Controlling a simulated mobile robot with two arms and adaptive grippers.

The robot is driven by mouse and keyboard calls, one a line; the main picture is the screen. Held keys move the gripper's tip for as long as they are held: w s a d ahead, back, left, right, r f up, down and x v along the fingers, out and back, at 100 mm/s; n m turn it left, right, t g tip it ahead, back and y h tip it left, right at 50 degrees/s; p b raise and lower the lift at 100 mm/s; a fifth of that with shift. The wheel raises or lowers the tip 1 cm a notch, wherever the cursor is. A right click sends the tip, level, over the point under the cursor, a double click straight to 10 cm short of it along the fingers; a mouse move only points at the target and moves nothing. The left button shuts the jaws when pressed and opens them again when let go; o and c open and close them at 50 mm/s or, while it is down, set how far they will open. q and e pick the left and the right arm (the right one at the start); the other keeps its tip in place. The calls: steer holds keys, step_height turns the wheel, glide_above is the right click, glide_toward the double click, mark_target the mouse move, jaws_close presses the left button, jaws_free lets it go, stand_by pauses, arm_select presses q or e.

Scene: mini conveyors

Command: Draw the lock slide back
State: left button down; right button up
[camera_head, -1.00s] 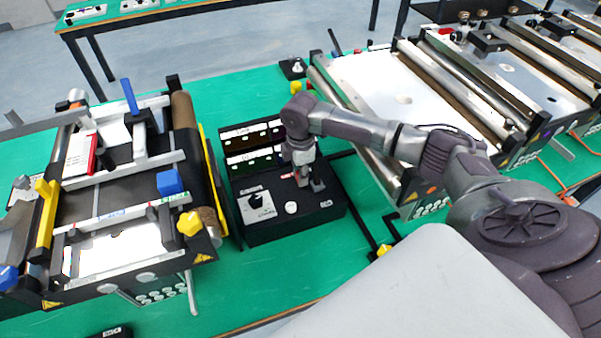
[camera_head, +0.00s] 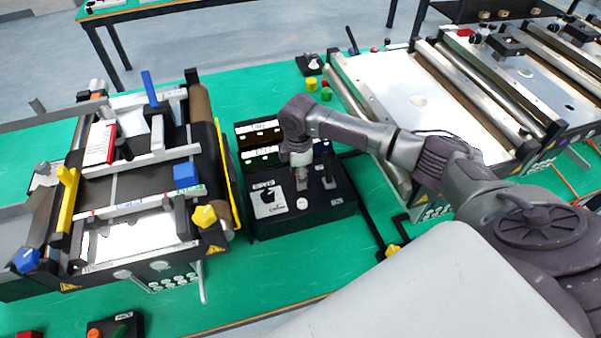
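A black control box (camera_head: 262,226) stands on the green table near the middle of the head view. Its top has a white plate with a black rotary knob (camera_head: 267,196), a round white button (camera_head: 302,203) and, at its right, a small dark upright piece with a grey foot (camera_head: 329,183). That piece may be the lock slide; I cannot tell for sure. My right gripper (camera_head: 301,184) points down over the box top, behind the white button and left of the upright piece. Its fingertips are small and look close together; contact with the box is unclear. My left gripper is out of view.
A mini conveyor with a yellow side guard (camera_head: 229,178) stands close to the box's left. Another conveyor with a bright metal bed (camera_head: 385,85) stands at the right. A box with dark windows (camera_head: 259,143) sits behind. Green table (camera_head: 240,275) is free in front.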

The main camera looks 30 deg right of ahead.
steer(key=shift+d+r, duration=0.1)
steer(key=shift+r, duration=0.3)
step_height(320, 180, up, 11)
stand_by(0.8)
